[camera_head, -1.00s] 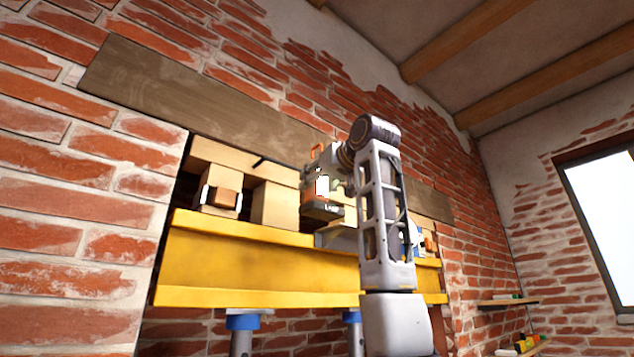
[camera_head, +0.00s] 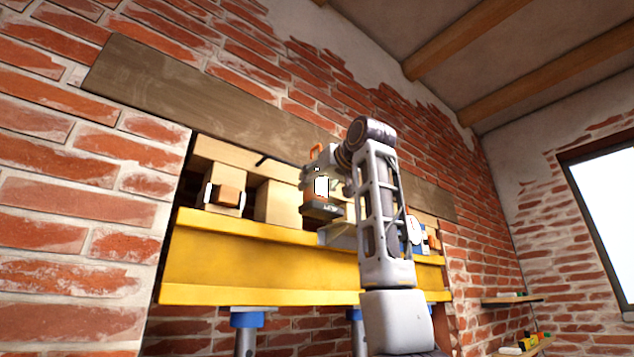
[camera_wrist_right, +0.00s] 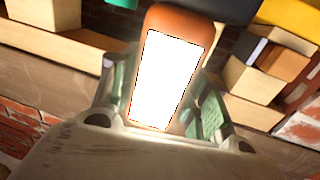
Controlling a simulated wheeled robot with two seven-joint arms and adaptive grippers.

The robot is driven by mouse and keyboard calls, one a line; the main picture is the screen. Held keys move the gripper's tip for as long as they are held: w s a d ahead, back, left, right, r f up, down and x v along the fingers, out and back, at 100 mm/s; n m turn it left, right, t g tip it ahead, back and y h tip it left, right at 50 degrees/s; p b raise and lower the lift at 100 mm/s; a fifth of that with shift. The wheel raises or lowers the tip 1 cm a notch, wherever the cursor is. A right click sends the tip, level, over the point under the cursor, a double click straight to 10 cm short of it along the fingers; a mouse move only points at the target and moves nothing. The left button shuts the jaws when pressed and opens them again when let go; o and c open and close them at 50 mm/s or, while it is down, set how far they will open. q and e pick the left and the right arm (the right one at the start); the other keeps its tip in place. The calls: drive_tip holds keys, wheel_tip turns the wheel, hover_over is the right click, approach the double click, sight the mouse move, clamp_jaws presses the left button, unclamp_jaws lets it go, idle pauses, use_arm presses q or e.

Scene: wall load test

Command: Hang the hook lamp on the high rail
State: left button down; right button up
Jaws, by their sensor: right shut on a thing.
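The hook lamp (camera_head: 321,188) is orange with a bright white panel, a dark base and an orange hook on top. My right gripper (camera_head: 332,180) is shut on it and holds it upright in front of the wall niche. In the right wrist view the lamp (camera_wrist_right: 168,78) stands between the two fingers, its orange end away from the palm. A thin dark bar (camera_head: 276,161), possibly the high rail, sticks out just left of the hook. I cannot tell whether hook and bar touch. My left gripper is out of view.
A yellow beam (camera_head: 260,260) crosses below the lamp on blue-collared posts (camera_head: 247,320). Wooden blocks (camera_head: 275,203) fill the niche behind it. A grey-brown plank (camera_head: 190,95) runs above. A low shelf (camera_head: 512,300) is at the right.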

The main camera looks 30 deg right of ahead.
drive_tip(key=shift+w+a+r, duration=0.1)
drive_tip(key=shift+w+a, duration=0.05)
drive_tip(key=shift+w, duration=1.25)
drive_tip(key=shift+w+a+r, duration=0.1)
drive_tip(key=shift+w, duration=1.25)
idle(0.5)
drive_tip(key=shift+f+b, duration=1.35)
drive_tip(key=shift+f, duration=0.2)
idle(0.6)
idle(0.4)
drive_tip(key=o, duration=1.5)
drive_tip(key=shift+o, duration=0.2)
drive_tip(key=shift+f, duration=0.1)
drive_tip(key=shift+s+a, duration=0.15)
drive_tip(key=shift+s, duration=1.85)
drive_tip(key=shift+s+a, duration=0.15)
drive_tip(key=shift+s, duration=1.9)
drive_tip(key=shift+s+a, duration=0.15)
drive_tip(key=shift+s, duration=1.85)
